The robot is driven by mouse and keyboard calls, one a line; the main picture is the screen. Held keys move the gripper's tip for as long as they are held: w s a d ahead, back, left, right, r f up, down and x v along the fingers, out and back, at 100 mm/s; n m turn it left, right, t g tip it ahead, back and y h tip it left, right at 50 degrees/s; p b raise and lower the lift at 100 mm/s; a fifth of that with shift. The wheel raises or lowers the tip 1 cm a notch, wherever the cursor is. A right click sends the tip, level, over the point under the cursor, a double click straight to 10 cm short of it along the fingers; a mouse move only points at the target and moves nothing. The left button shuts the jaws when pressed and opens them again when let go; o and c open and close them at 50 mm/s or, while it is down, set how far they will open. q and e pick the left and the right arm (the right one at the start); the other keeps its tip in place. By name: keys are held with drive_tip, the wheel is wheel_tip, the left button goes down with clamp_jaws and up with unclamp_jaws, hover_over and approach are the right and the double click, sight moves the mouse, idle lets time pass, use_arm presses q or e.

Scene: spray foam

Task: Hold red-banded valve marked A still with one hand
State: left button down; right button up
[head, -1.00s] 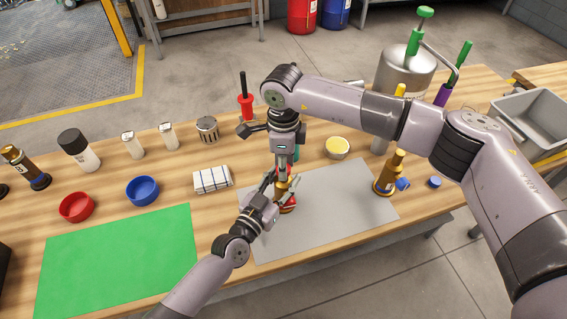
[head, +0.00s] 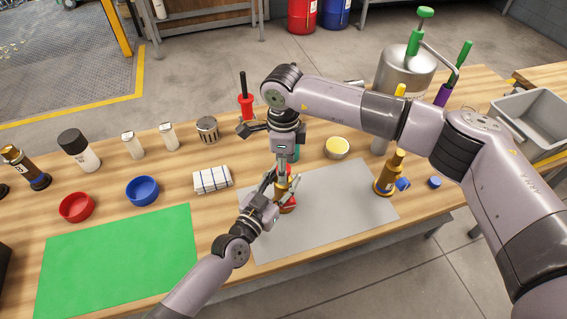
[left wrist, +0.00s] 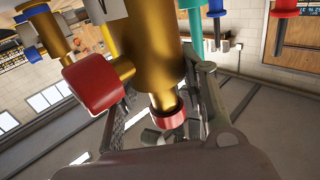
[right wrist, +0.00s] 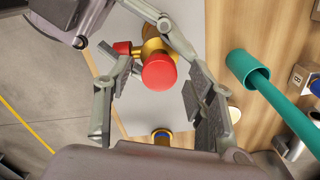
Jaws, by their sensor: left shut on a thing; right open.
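The brass valve (head: 282,186) with red parts is over the grey mat (head: 335,205). The left wrist view shows its brass body (left wrist: 155,50), a red side cap (left wrist: 93,85) and a red band (left wrist: 167,112) up close. The marking A cannot be read. My left gripper (head: 274,190) comes in from the front left and is shut on the valve. My right gripper (right wrist: 165,88) is open directly above the valve. In the right wrist view, the valve's red end (right wrist: 158,72) lies between its spread fingers. The valve's lower part is partly hidden by the left fingers.
Another brass valve (head: 386,178) with a blue part stands at the mat's right. A white striped cloth (head: 212,180), a blue ring (head: 142,190) and a yellow-topped tin (head: 338,148) are nearby. A teal tool (right wrist: 270,85) stands close to the right gripper. The green mat (head: 120,260) is clear.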

use_arm(q)
drive_tip(key=shift+f, duration=0.1)
use_arm(e)
wheel_tip(320, 180, up, 12)
idle(0.5)
use_arm(q)
drive_tip(key=c, duration=0.9)
unclamp_jaws()
drive_tip(key=v, duration=1.2)
